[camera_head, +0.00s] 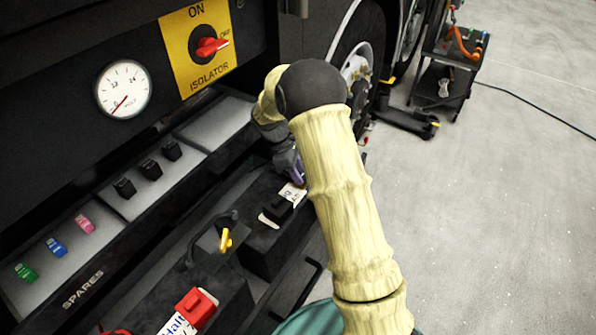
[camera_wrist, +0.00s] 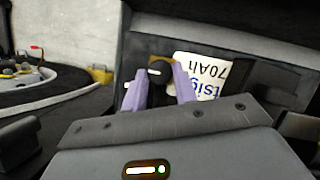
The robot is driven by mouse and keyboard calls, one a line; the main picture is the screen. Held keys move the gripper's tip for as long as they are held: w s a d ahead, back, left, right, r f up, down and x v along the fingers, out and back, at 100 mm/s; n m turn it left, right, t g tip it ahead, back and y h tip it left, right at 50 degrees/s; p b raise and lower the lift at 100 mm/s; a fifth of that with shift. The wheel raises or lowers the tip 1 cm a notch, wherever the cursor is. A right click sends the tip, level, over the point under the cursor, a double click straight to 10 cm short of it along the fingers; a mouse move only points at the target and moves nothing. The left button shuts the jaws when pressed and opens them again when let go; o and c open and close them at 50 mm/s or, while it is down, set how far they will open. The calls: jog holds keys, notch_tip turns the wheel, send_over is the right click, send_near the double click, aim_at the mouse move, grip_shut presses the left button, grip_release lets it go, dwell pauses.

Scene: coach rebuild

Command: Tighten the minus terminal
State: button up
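In the wrist view my gripper (camera_wrist: 160,82) has one purple finger on each side of a round black knob with a white line (camera_wrist: 158,70). No minus sign is readable. In the head view one purple finger (camera_head: 297,168) shows at the far end of the battery (camera_head: 262,240); my arm hides the rest of the gripper and the knob.
The nearer battery has a red terminal cover (camera_head: 195,305); a black cover (camera_head: 276,210) sits on the farther one. A yellow-handled part (camera_head: 225,240) stands between. The voltmeter (camera_head: 123,88) reads near zero. The isolator's red handle (camera_head: 210,47) points towards OFF.

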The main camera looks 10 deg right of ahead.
jog(key=shift+c, duration=0.4)
jog(key=shift+r+m+p, duration=0.1)
jog(key=shift+m+p, duration=0.3)
jog(key=shift+p, duration=0.2)
jog(key=m+g+p, duration=0.1)
jog(key=m+p, duration=0.1)
jog(key=shift+w+r+m+p, duration=0.1)
jog(key=shift+w+m+p, duration=0.05)
jog(key=shift+m+p, duration=0.2)
jog(key=m+y+p, duration=0.1)
jog(key=m+p, duration=0.1)
jog(key=m+g+y+p, duration=0.1)
jog(key=m, duration=0.2)
jog(key=shift+w+d+g+p, duration=0.15)
jog(key=shift+d+g+p, duration=0.05)
jog(key=shift+g+p, duration=0.15)
jog(key=m+y, duration=0.1)
jog(key=m, duration=0.1)
jog(key=m+y+p, duration=0.1)
jog(key=m, duration=0.2)
jog(key=shift+d, duration=0.2)
jog(key=m+y, duration=0.1)
jog(key=m, duration=0.1)
jog(key=m+p, duration=0.1)
jog(key=m, duration=0.1)
jog(key=shift+d+f+m+y, duration=0.2)
jog(key=shift+m+y, duration=0.05)
jog(key=shift+y, duration=0.15)
jog(key=o, duration=1)
jog(key=shift+c, duration=0.2)
